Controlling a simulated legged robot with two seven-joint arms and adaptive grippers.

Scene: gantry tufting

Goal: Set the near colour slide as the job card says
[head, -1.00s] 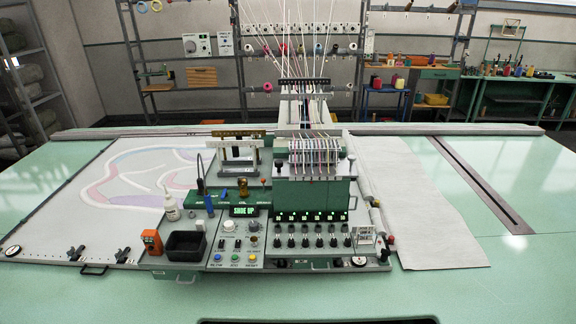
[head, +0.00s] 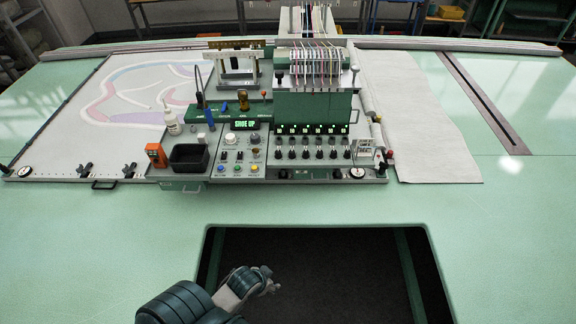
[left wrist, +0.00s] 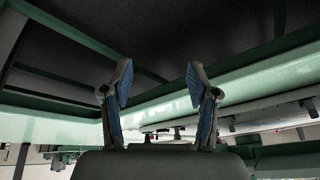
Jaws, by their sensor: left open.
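The tufting machine's green head (head: 313,107) stands on the far side of the table opening. Below it is a panel with green-lit indicators (head: 312,129) and rows of black knobs (head: 312,153). I cannot tell which part is the near colour slide. My left gripper (head: 271,282) is over the dark opening, well short of the panel. In the left wrist view, its two blue-padded fingers (left wrist: 160,85) are apart and empty. My right gripper is not in view.
A control box with a green-lit display (head: 243,125), knobs and coloured buttons sits left of the panel. A black bin (head: 189,157), orange device (head: 156,154) and white bottle (head: 171,121) stand further left. The green table's near edge surrounds the opening; the right side holds pale cloth (head: 418,130).

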